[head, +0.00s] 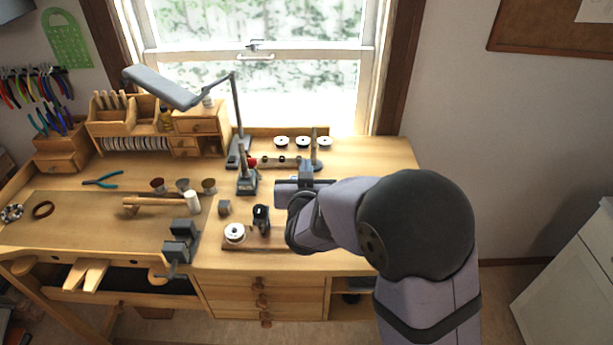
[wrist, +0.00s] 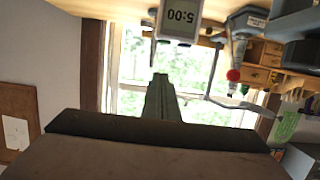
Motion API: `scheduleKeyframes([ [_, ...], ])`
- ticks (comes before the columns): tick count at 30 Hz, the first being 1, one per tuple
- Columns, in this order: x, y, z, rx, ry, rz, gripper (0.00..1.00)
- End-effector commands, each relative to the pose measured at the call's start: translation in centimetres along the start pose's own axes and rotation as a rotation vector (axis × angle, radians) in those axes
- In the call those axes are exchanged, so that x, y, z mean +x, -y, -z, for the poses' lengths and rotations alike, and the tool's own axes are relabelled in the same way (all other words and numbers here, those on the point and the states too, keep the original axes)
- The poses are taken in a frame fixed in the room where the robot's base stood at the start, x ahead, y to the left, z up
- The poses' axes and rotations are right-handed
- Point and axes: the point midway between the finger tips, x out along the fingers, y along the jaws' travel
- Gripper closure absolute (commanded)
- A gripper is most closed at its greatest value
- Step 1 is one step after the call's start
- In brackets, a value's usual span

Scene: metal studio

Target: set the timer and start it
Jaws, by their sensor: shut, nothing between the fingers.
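The timer (wrist: 178,22) shows at the top of the wrist view, which is upside down. It is a pale box with a display that seems to read 5:00. My gripper (wrist: 160,78) is shut and empty, its fingers together and pointing towards the window. In the wrist picture the fingertips lie just below the timer, with a gap between them. I cannot tell how far apart they are in depth. In the head view my arm covers much of the area around the gripper, and I cannot pick out the timer there with certainty.
A desk lamp (head: 163,86) stands behind.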

Motion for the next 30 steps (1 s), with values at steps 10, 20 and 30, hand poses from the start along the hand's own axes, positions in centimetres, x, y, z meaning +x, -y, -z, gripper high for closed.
scheduleKeyframes([
  [10,1.2,0.0,-3.1,-0.001,0.002,-0.001,1.00],
  [20,1.4,0.0,-3.9,0.000,0.000,0.000,1.00],
  [30,1.5,0.0,-4.3,0.001,0.000,0.000,1.00],
])
